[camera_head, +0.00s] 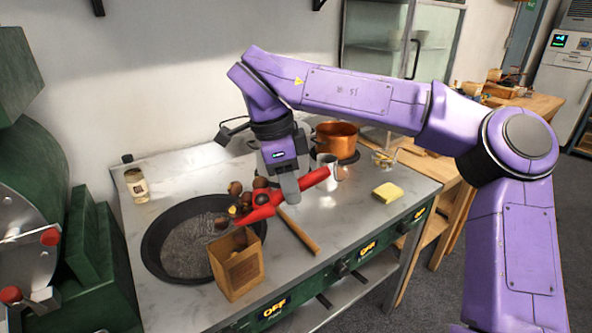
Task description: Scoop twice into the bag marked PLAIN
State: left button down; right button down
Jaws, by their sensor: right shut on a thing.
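My right gripper (289,190) points down and is shut on a red scoop (262,211). The scoop's head is at the lower left, above the pan's right side and just behind the bag's top. A yellowish-brown piece shows at the scoop's head. A brown paper bag (237,272) stands upright with its mouth up at the pan's front right; its marking is too small to read. The wide black pan (150,243) looks mostly bare inside. Several chestnuts (235,188) show near the scoop and the pan's right side. My left gripper is out of view.
A wooden stick (301,233) lies on the steel counter right of the bag. A jar (137,186) is at left, beside green machinery (85,253). The counter's front right is clear.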

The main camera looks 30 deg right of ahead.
jog(key=shift+w+a+r+g+h+p, duration=0.25)
jog(key=shift+a+r+h+p, duration=0.25)
jog(key=shift+p, duration=0.7)
jog(key=shift+w+a+r+g+h+p, duration=0.15)
jog(key=shift+a+r+g+h+p, duration=0.3)
jog(key=shift+r+p, duration=0.55)
jog(key=shift+w+a+r+g+h+p, duration=0.15)
jog(key=shift+a+r+h+p, duration=0.3)
jog(key=shift+p, duration=0.95)
jog(key=a+h+p, duration=0.1)
jog(key=p, duration=0.2)
jog(key=w+a+r+g+h+p, duration=0.1)
jog(key=p, duration=0.3)
jog(key=w+a+g+h+p, duration=0.1)
jog(key=h+p, duration=0.1)
jog(key=p, duration=0.1)
jog(key=shift+w+a+r, duration=0.15)
jog(key=shift+a+r, duration=0.1)
jog(key=shift+a, duration=0.15)
jog(key=shift+d, duration=0.15)
